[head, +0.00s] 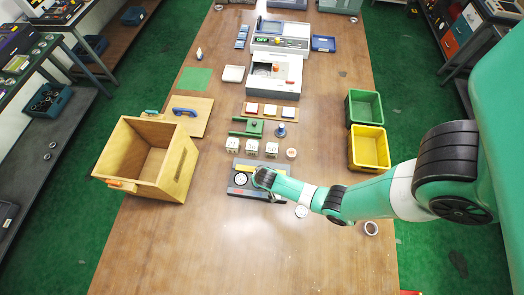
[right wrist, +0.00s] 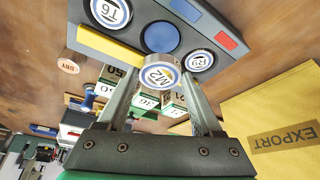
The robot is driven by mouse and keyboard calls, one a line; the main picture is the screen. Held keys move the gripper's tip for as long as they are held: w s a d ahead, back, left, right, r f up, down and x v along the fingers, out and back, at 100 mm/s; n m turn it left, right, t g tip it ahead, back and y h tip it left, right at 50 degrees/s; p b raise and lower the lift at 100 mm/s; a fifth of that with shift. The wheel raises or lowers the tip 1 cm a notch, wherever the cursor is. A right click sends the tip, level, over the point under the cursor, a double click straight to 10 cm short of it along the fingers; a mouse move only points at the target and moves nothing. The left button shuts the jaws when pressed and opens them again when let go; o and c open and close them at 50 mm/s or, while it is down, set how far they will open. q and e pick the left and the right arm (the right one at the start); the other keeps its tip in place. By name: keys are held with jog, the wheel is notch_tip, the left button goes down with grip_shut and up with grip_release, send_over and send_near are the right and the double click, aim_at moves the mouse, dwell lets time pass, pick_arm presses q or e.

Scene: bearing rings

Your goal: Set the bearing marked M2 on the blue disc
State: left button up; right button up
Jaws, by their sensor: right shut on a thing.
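My right gripper (right wrist: 160,84) is shut on the bearing marked M2 (right wrist: 158,76), a pale ring with a blue-rimmed label. The blue disc (right wrist: 160,37) is set in the top of a grey block (right wrist: 228,39), between a bearing marked T6 (right wrist: 110,12) and another labelled bearing (right wrist: 199,61). M2 shows just beside the disc in the right wrist view; I cannot tell its exact height. In the head view my right gripper (head: 264,179) is over the grey block (head: 240,192) and hides the disc and M2. My left gripper is not in view.
White numbered cubes (head: 251,147) stand behind the block. An open wooden box (head: 150,155) is at left; green (head: 364,108) and yellow bins (head: 369,147) at right.

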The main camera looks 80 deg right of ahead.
jog(key=shift+f+b, duration=2.75)
jog(key=shift+f, duration=0.15)
jog(key=shift+f, duration=0.2)
jog(key=o, duration=1.6)
notch_tip(320, 180, up, 7)
jog(key=p, duration=0.6)
jog(key=shift+r+p, duration=0.1)
jog(key=shift+p, duration=0.25)
